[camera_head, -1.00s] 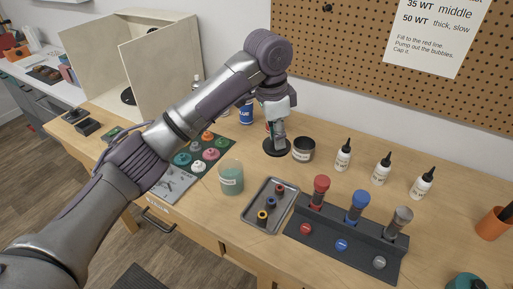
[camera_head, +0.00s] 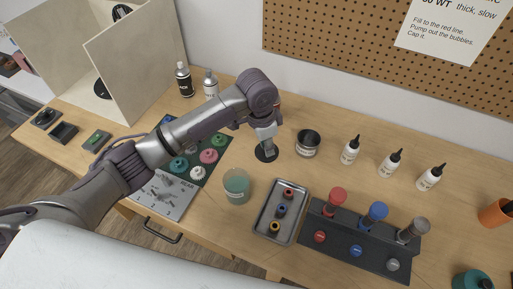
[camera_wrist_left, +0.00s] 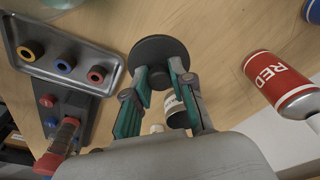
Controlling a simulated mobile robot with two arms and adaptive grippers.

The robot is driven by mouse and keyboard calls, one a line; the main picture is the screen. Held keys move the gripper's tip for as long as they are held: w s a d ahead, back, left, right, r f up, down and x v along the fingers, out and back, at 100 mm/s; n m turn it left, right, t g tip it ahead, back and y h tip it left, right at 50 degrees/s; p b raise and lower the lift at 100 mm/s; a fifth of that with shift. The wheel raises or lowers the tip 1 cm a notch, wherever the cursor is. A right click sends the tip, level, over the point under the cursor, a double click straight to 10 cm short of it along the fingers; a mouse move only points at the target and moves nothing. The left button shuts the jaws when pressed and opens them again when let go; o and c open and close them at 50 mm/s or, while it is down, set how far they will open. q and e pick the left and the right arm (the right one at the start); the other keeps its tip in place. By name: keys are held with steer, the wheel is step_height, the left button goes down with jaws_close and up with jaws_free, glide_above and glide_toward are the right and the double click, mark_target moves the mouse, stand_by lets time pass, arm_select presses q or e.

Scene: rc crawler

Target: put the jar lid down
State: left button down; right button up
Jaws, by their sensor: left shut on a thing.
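The jar lid (camera_head: 266,154) is a dark round disc low over the wooden table, left of the open dark jar (camera_head: 308,142) and apart from it. My left gripper (camera_head: 267,143) points down and is shut on the lid. In the left wrist view, the green fingers (camera_wrist_left: 160,76) pinch a raised part of the lid (camera_wrist_left: 158,48). I cannot tell whether the lid touches the table. My right gripper is out of view.
A teal-filled jar (camera_head: 237,184) stands front left of the lid, and a grey tray (camera_head: 262,222) with small rings lies in front. Several white bottles (camera_head: 351,150) stand to the right. A red-labelled can (camera_wrist_left: 281,83) shows in the left wrist view. Bare table surrounds the lid.

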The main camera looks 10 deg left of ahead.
arm_select(q)
steer(key=a, duration=0.1)
steer(key=a+f, duration=0.1)
steer(key=w+a, duration=0.1)
steer(key=shift+f, duration=0.35)
steer(key=shift+a+f+p, duration=0.2)
steer(key=shift+f+p, duration=0.25)
steer(key=shift+f, duration=0.05)
step_height(320, 180, down, 2)
steer(key=shift+d+f+p, duration=0.1)
steer(key=shift+f+p, duration=0.1)
steer(key=shift+p, duration=0.25)
steer(key=shift+f, duration=0.55)
steer(key=c, duration=1.1)
jaws_free()
steer(key=shift+o, duration=0.5)
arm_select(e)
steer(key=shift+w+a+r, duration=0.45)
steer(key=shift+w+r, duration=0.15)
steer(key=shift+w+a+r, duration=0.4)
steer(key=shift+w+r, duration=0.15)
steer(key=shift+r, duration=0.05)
